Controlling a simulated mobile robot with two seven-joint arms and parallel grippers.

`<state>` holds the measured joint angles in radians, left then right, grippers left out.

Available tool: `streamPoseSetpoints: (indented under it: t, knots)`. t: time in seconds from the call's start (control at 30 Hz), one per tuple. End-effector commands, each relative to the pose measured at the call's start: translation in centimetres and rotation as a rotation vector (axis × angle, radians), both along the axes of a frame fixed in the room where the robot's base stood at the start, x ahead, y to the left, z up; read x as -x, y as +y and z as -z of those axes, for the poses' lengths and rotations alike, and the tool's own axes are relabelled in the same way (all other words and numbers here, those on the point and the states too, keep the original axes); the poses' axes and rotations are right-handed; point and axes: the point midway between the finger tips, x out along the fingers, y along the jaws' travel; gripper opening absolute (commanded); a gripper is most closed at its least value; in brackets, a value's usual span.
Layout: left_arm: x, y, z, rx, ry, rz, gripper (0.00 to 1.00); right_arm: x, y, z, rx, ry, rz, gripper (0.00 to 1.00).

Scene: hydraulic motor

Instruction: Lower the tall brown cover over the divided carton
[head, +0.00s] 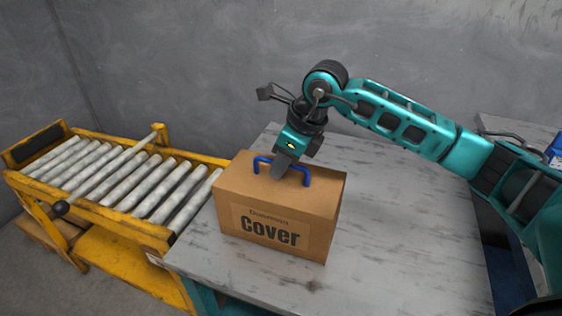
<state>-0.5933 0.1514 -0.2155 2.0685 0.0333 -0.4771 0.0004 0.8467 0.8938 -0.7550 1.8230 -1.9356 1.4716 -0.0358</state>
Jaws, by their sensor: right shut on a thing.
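The brown cover (232,222) is a tall box with the word "Cover" on its front and a blue handle (306,173) on top. It is at the left part of the grey table (400,240), upright, its lower edge at or close to the tabletop. My right gripper (279,172) comes down from above and is shut on the blue handle. The divided carton does not show; whether it is under the cover cannot be told. My left gripper is out of view.
A yellow roller conveyor (125,220) with grey rollers stands to the left, close to the table's left edge. The table is clear to the right of the cover. A blue object (554,150) shows at the far right edge. A grey wall is behind.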

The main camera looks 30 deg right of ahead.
Motion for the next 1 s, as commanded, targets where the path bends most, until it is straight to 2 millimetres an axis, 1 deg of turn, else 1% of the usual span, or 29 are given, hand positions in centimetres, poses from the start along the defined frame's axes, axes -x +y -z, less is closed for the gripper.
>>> streamPoseSetpoints:
  t: [0.2,0.23,0.5,0.67,0.77,0.93,1.0]
  knots:
    - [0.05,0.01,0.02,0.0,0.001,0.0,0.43,-0.01,-0.02,-0.04,0.0,0.0,0.0,0.0]
    - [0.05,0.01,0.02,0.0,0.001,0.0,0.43,-0.01,-0.02,-0.04,0.0,0.0,0.0,0.19]
    - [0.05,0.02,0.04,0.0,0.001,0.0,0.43,0.0,-0.01,-0.04,0.0,0.0,0.0,0.45]
    - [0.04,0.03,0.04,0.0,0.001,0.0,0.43,0.0,0.0,-0.03,0.0,0.0,0.0,0.46]
    - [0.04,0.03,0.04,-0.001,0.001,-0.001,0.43,0.01,-0.01,0.0,0.001,0.001,0.0,0.54]
    - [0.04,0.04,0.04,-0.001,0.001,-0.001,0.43,0.01,-0.01,0.0,0.001,0.001,0.0,0.7]
    - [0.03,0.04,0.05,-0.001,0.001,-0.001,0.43,0.02,0.0,-0.01,0.001,0.001,0.0,0.71]
